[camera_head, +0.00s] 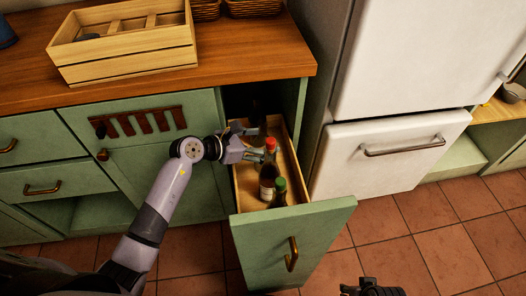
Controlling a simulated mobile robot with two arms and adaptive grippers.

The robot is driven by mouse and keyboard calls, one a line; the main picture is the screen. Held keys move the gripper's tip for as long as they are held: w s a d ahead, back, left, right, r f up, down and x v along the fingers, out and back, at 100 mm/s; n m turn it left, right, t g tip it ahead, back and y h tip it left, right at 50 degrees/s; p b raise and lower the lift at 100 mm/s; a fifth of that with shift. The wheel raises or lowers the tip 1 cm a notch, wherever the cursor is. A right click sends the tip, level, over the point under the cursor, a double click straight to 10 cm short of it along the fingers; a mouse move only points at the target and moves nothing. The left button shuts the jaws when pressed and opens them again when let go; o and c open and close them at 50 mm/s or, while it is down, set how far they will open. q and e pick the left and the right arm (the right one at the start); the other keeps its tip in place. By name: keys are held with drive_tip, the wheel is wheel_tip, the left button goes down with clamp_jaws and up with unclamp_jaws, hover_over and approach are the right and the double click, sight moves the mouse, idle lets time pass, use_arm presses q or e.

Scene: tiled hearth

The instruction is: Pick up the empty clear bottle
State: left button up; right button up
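The green drawer (252,228) is pulled open and holds several bottles. A dark bottle with a red cap (268,172) stands near the middle. A green-topped bottle (280,190) is close to the drawer front. A dark bottle (257,116) stands at the back, in shadow. I cannot clearly make out an empty clear bottle; part of the drawer is behind my gripper. My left gripper (258,144) reaches over the drawer from the left, fingers apart, behind the red cap. Whether anything is between them is unclear. My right gripper (372,288) is at the bottom edge, mostly cut off.
A wooden crate (125,65) stands on the wooden counter (240,60), with wicker baskets (252,7) behind it. A white fridge (400,70) stands right of the drawer. Dark red strips (140,122) hang on the cabinet at left. The tiled floor (430,225) at right is clear.

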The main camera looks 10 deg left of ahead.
use_arm(q)
drive_tip(key=shift+w+d+f, duration=0.2)
drive_tip(key=shift+w+d, duration=0.05)
drive_tip(key=shift+c, duration=0.2)
drive_tip(key=c, duration=1.3)
drive_tip(key=shift+r, duration=0.1)
drive_tip(key=shift+c, duration=0.6)
drive_tip(key=shift+r, duration=0.1)
